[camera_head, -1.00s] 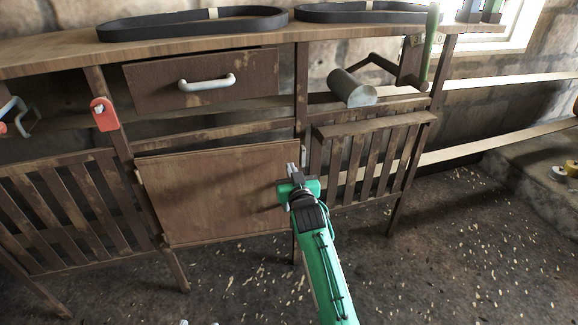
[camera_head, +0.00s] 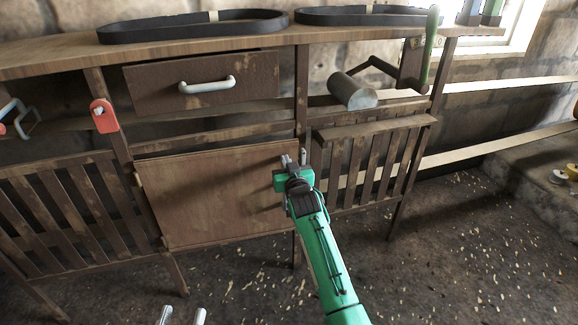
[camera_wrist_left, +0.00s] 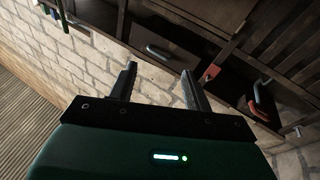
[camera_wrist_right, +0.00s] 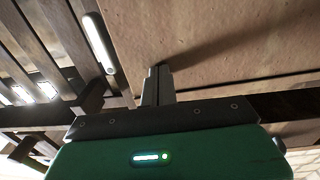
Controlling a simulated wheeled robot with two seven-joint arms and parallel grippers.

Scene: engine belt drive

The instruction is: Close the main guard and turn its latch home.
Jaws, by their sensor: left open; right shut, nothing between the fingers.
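The flat brown wooden panel (camera_head: 220,195), which looks like the main guard, stands upright below the drawer; I cannot tell if it is fully flush. A pale upright bar, perhaps its latch, is beside the panel edge in the right wrist view (camera_wrist_right: 98,43). My right gripper (camera_head: 288,160) is shut and empty at the panel's upper right; its fingers (camera_wrist_right: 157,85) point at the panel near its edge, contact unclear. My left gripper (camera_head: 182,317) shows only its fingertips at the bottom of the head view; it is open and empty (camera_wrist_left: 160,80).
Above the panel is a drawer (camera_head: 150,85) with a white handle. A red piece (camera_head: 104,116) sits on the left post. Slatted panels (camera_head: 60,210) flank the bay. Black belts (camera_head: 190,27) lie on the bench top.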

